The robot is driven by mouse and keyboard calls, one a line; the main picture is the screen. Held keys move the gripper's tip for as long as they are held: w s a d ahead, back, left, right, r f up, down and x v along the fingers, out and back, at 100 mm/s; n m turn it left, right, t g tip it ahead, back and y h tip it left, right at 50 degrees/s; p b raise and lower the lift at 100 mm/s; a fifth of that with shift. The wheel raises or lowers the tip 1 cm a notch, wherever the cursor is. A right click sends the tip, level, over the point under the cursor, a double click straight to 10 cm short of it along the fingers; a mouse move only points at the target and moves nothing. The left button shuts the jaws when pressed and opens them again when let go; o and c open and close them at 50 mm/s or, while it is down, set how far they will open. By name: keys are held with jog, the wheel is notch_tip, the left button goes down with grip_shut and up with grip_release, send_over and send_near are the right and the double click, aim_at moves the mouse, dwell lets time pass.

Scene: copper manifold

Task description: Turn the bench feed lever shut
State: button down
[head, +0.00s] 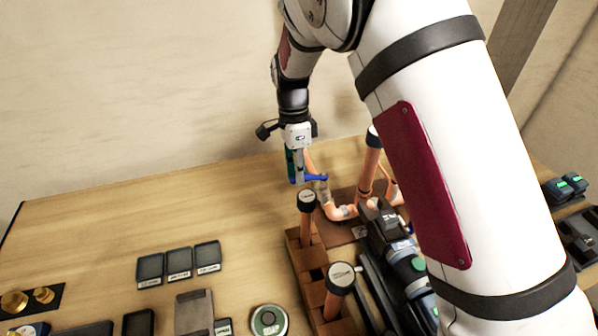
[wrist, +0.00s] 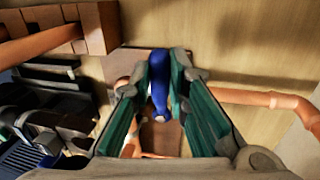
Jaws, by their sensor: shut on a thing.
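The feed lever is a blue handle on the copper pipework; in the head view its blue arm (head: 314,178) sticks out to the right of my gripper. In the wrist view the blue lever (wrist: 159,66) lies between my fingers. My gripper (head: 295,178) is at the lever, pointing down. It also shows in the wrist view (wrist: 160,85), with green finger pads on both sides of the lever, shut on it. The copper pipe (head: 340,212) runs along the bench beside the lever. The valve body below is partly hidden by the lever and fingers.
A wooden rack (head: 308,262) with upright capped copper tubes stands in front of my gripper. A dark tool (head: 385,225) lies right of it. The bench's back left is clear.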

jog(key=shift+w+a+r, duration=0.1)
jog(key=shift+w, duration=0.2)
jog(key=c, duration=1.6)
grip_release()
jog(key=shift+o, duration=0.2)
notch_tip(320, 180, up, 12)
jog(key=w, duration=0.2)
jog(key=shift+a, duration=0.3)
jog(key=shift+f, duration=0.2)
